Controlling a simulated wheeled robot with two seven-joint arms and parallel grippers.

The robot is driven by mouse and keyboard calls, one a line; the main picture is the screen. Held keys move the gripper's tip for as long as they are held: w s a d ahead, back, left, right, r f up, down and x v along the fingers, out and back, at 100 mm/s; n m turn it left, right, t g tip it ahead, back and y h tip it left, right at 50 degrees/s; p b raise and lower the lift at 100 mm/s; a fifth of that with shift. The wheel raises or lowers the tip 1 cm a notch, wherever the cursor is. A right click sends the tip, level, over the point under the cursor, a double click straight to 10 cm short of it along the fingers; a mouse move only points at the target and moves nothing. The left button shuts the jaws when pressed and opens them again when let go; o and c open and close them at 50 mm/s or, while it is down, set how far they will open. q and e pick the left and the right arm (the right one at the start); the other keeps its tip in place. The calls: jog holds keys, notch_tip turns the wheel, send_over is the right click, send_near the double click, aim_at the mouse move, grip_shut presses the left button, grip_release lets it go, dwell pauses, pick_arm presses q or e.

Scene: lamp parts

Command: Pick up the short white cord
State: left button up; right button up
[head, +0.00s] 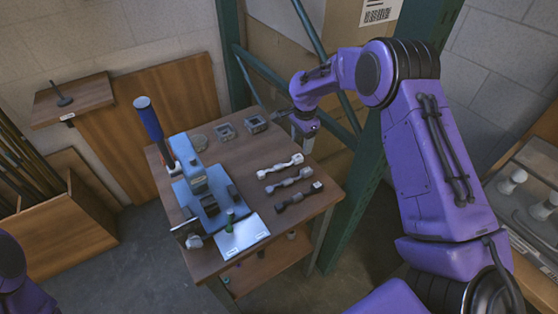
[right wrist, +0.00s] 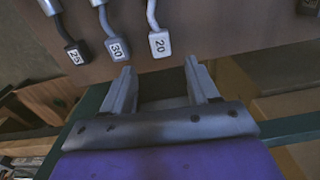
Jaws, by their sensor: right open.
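The short white cord (head: 280,167) lies on the wooden table near its right side, the farthest back of three cords. In the right wrist view its end (right wrist: 159,43) is a white block marked 20, just ahead of the fingertips. My right gripper (right wrist: 158,72) is open and empty, with its fingers apart and the white end block beyond the gap, not between them. In the head view my right gripper (head: 292,122) is by the table's back right edge, behind the cord. My left gripper is not in view.
A grey cord (head: 289,180) marked 30 and a black cord (head: 299,196) marked 25 lie beside the white one. A blue press (head: 205,193) stands left on the table (head: 245,178). Two small grey square parts lie behind. A green post (head: 357,190) stands close right.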

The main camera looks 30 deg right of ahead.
aim_at(298, 155)
jog(key=shift+s+f+p, duration=0.5)
jog(key=shift+s+p, duration=0.05)
jog(key=shift+s, duration=0.15)
jog(key=f, duration=0.1)
jog(key=w+f, duration=0.1)
jog(key=f, duration=0.1)
jog(key=w+f+p, duration=0.1)
jog(key=f, duration=0.1)
jog(key=shift+w+a+f, duration=0.15)
jog(key=shift+f, duration=0.1)
jog(key=shift+s+r, duration=0.15)
jog(key=shift+s, duration=0.05)
jog(key=shift+s+r, duration=0.15)
jog(key=shift+s, duration=0.05)
jog(key=shift+c, duration=0.9)
jog(key=shift+s, duration=0.1)
jog(key=c, duration=0.5)
grip_shut()
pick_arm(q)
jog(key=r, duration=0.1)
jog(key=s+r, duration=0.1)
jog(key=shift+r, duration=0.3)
